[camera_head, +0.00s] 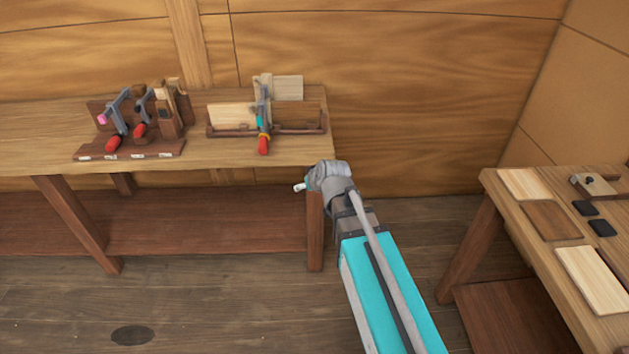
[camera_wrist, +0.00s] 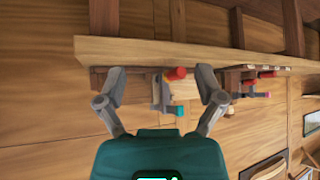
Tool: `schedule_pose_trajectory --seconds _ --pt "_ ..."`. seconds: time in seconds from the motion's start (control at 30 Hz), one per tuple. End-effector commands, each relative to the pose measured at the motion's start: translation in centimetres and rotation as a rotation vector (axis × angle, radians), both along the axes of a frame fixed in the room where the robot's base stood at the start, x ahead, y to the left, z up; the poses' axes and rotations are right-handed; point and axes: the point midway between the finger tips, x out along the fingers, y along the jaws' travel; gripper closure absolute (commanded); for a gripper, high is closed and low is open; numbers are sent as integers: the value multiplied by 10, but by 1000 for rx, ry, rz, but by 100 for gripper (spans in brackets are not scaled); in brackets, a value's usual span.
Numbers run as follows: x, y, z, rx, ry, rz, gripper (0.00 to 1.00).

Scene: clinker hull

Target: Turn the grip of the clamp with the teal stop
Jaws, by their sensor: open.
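The clamp (camera_head: 264,103) with the teal stop (camera_head: 259,122) stands upright on a long wooden holder on the back bench. Its red grip (camera_head: 263,145) points toward the bench's front edge. The wrist view is upside down; there the red grip (camera_wrist: 177,73) and the teal stop (camera_wrist: 175,110) appear in the gap between my fingers, farther off. My gripper (camera_wrist: 161,78) is open and empty, touching nothing that I can see. In the head view my wrist is at the bench's front right corner, and my fingers are mostly hidden.
A rack (camera_head: 130,150) on the left of the bench (camera_head: 195,155) bears other red-gripped clamps, one with a pink stop (camera_head: 102,118). Pale boards (camera_head: 287,87) stand behind the teal-stop clamp. A second table (camera_head: 495,180) with flat boards is at right. Floor between is clear.

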Motion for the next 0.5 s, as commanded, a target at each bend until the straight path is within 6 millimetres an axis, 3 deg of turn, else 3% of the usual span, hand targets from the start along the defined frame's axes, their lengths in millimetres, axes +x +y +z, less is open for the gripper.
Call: schedule_pose_trajectory --seconds 0.5 --pt "-20 -18 8 -18 103 -34 13"
